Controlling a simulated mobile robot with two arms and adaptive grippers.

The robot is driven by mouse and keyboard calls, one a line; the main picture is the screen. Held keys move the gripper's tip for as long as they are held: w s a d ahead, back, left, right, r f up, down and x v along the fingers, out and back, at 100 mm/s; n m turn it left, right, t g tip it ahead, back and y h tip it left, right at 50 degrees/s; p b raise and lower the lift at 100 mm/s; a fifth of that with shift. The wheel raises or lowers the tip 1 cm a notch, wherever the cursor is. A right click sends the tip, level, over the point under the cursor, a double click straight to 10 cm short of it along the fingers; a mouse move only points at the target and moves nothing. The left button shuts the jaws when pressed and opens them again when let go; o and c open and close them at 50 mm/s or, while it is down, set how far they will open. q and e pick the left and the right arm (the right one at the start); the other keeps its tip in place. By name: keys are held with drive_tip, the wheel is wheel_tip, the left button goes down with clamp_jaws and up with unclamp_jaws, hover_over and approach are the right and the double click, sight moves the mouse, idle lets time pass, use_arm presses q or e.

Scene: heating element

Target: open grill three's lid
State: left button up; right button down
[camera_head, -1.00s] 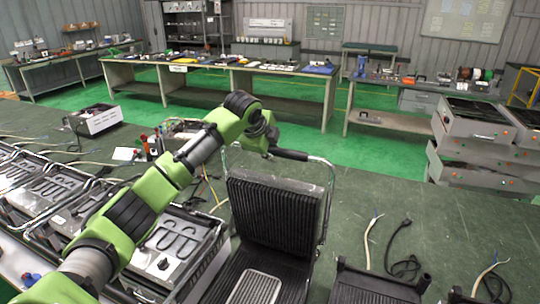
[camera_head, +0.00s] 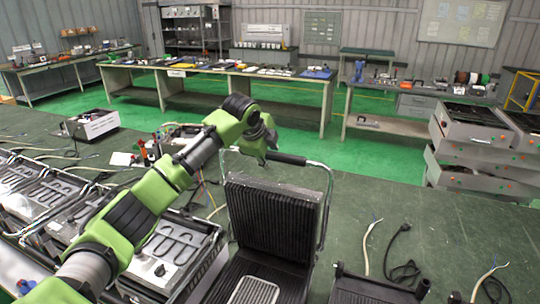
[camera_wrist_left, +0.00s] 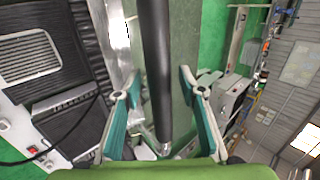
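The grill in the middle of the bench has its ribbed black lid (camera_head: 272,218) standing upright, leaning back, above the lower plate (camera_head: 283,277). Its black handle (camera_head: 287,159) sits on a bent metal bar above the lid. My left gripper (camera_head: 262,143) is at the left end of this handle. In the left wrist view the handle (camera_wrist_left: 157,70) runs between the spread teal fingers of my left gripper (camera_wrist_left: 157,100), with a gap on both sides. My right gripper is not in view.
Grill bases with heating coils (camera_head: 177,245) stand to the left, below my left arm. Loose cables (camera_head: 403,260) and further dark grill parts (camera_head: 372,290) lie at the right. The green bench top behind the cables (camera_head: 370,195) is clear.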

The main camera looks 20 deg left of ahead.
use_arm(q)
drive_tip(key=v, duration=1.1)
drive_tip(key=shift+s+r, duration=0.2)
drive_tip(key=shift+r, duration=0.15)
drive_tip(key=shift+f, duration=0.1)
